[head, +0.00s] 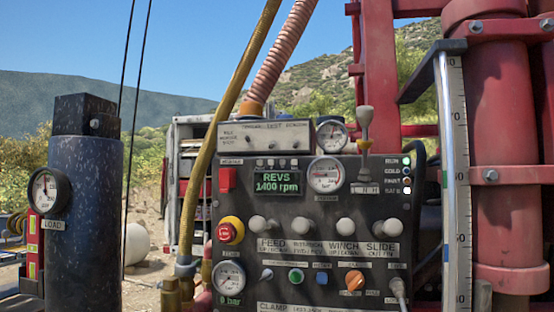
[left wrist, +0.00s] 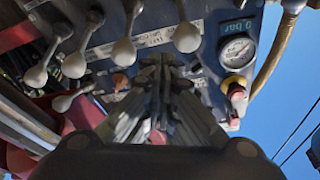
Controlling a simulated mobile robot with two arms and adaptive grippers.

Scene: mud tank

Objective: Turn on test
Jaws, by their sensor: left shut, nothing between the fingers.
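A pale box (head: 265,136) with small toggles and lettering that seems to include "TEST" sits on top of the dark control panel (head: 228,200) in the head view. Its exact switch positions are too small to tell. The panel's green display (head: 277,182) reads "REVS 1400 rpm". In the left wrist view, where the panel appears inverted, my left gripper (left wrist: 160,64) is shut and empty, its fingers pointing toward the panel past the white-knobbed levers (left wrist: 124,51). I cannot tell whether it touches anything. Neither gripper shows clearly in the head view.
A red-and-yellow stop button (head: 230,230) and a 0 bar gauge (head: 229,276) are at the panel's left. A tall gear lever (head: 365,128) stands above it. A yellow hose (head: 222,125) passes on the left. Red mast tubes (head: 503,170) stand at right.

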